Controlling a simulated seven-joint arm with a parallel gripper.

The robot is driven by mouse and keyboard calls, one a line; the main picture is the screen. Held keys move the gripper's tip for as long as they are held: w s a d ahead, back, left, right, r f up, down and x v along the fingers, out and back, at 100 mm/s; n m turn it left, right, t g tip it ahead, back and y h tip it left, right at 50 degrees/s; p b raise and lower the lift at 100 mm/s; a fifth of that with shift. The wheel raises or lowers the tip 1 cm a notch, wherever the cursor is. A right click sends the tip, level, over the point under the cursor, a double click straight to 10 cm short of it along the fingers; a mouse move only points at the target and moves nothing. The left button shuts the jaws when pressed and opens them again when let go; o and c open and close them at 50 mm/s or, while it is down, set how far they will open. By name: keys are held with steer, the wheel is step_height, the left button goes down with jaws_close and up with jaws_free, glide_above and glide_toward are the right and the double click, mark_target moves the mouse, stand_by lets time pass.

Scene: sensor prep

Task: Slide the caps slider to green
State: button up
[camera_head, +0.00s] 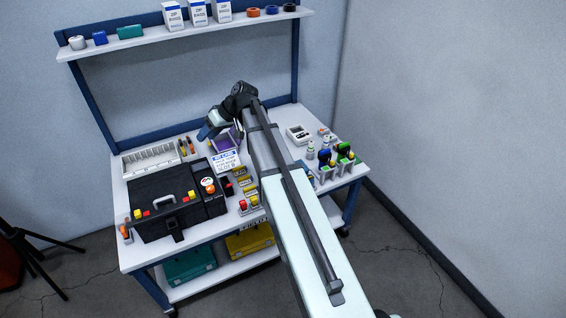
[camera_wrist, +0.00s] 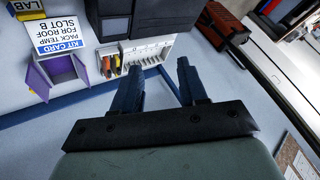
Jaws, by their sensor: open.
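I cannot make out for certain which part is the caps slider, nor a green mark for it. A row of yellow labelled blocks (camera_head: 240,174) stands on the bench beside my arm, with red and yellow caps (camera_head: 248,203) at its near end. My arm hides part of the bench just to their right. My gripper (camera_head: 206,131) is over the back of the bench, behind the kit card and away from these blocks. In the wrist view, my gripper (camera_wrist: 158,72) shows two dark blue fingers apart with nothing between them.
A black case (camera_head: 163,207) fills the bench's left. A kit card (camera_head: 226,163) stands by an open purple box (camera_wrist: 58,72). A white tray (camera_head: 150,160) and small tools (camera_head: 186,147) lie behind. Several blue and green devices (camera_head: 335,160) stand at right. A shelf (camera_head: 185,32) hangs above.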

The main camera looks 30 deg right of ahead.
steer(key=w+d+f+m+g+h, duration=0.15)
steer(key=d+f, duration=0.35)
steer(key=d, duration=0.5)
steer(key=w+d+f+m+g+h, duration=0.1)
steer(key=d+f+m+h, duration=0.15)
steer(key=d+f, duration=0.55)
steer(key=w+d+f+m+g+h, duration=0.1)
steer(key=d+f+g+h, duration=0.15)
steer(key=d, duration=0.95)
steer(key=shift+t+h, duration=0.45)
steer(key=shift+t, duration=0.05)
steer(key=f, duration=1.3)
steer(key=shift+w+f, duration=0.2)
steer(key=shift+f, duration=0.05)
jaws_close()
